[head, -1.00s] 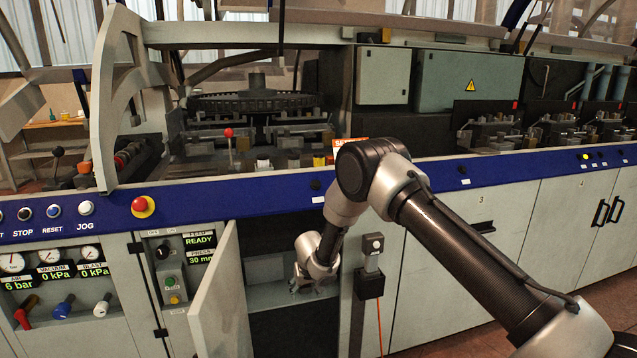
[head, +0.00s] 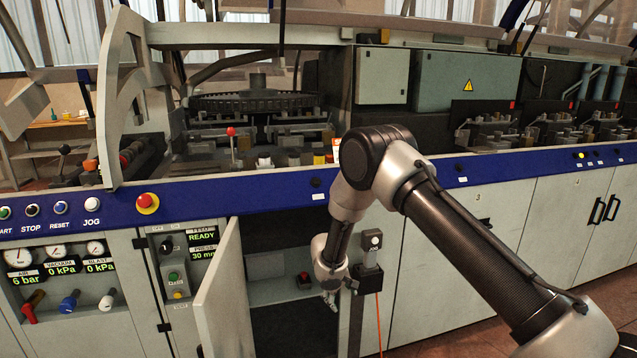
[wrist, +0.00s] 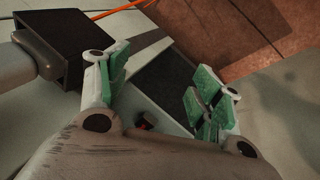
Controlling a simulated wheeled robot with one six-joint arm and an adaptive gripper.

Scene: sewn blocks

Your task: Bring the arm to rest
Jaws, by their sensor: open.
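My gripper (head: 340,291) hangs at the end of my bent arm in the head view, at the right side of an open cabinet bay in the machine's front. In the wrist view my gripper (wrist: 163,93) shows two green-padded fingers spread well apart. Nothing is between the fingertips. It holds nothing.
The open cabinet door (head: 222,295) stands left of the bay. A grey switch post with a black box (head: 368,281) and orange cable is close to my gripper's right.

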